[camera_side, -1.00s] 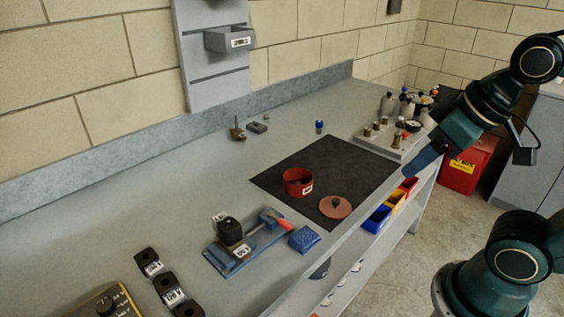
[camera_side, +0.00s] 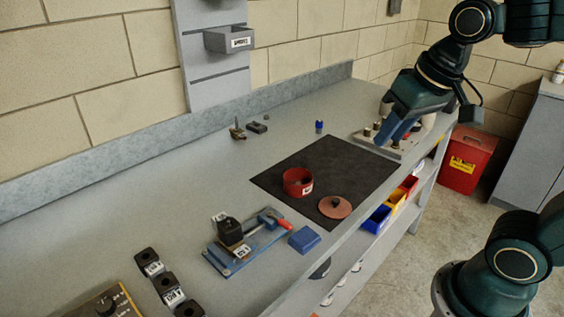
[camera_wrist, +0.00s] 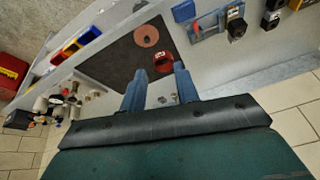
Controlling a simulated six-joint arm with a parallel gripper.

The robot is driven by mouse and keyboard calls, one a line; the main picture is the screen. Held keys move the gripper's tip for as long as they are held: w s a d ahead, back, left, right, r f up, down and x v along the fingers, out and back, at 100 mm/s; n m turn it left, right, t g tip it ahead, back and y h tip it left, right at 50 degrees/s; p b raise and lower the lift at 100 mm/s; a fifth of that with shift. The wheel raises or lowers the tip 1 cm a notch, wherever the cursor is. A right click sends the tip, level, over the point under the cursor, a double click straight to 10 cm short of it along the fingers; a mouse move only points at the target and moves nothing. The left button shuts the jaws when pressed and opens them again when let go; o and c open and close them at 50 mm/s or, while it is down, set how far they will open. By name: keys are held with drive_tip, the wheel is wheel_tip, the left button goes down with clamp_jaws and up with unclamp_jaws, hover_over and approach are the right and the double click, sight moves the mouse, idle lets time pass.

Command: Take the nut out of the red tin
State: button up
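The red tin (camera_side: 298,184) stands upright and open on the black mat (camera_side: 345,165). Its inside is dark and I cannot make out the nut in it. Its round red lid (camera_side: 334,208) with a dark knob lies flat on the mat beside it. My gripper (camera_side: 392,138) is in the air above the right end of the bench, well apart from the tin. In the wrist view, my gripper's two blue fingers (camera_wrist: 158,78) are spread with nothing between them. The tin (camera_wrist: 164,62) and lid (camera_wrist: 147,36) show beyond the fingertips.
A rack with several fittings (camera_side: 400,148) stands right of the mat, partly behind my gripper. A small blue item (camera_side: 319,127) stands behind the mat. A blue fixture (camera_side: 235,250) and a blue block (camera_side: 304,240) sit to the left.

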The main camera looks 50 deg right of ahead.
drive_tip(key=w+d+f+m+g, duration=0.25)
drive_tip(key=w+m, duration=0.35)
drive_tip(key=w, duration=0.8)
drive_tip(key=w+d+f+m+g, duration=0.2)
drive_tip(key=w+d+f+m, duration=0.1)
drive_tip(key=w+f, duration=0.7)
drive_tip(key=shift+w+m, duration=0.6)
drive_tip(key=shift+m, duration=0.3)
drive_tip(key=shift+f, duration=0.2)
hover_over(299, 183)
drive_tip(key=shift+f, duration=4.15)
drive_tip(key=shift+w+f, duration=0.1)
drive_tip(key=shift+f, duration=2.5)
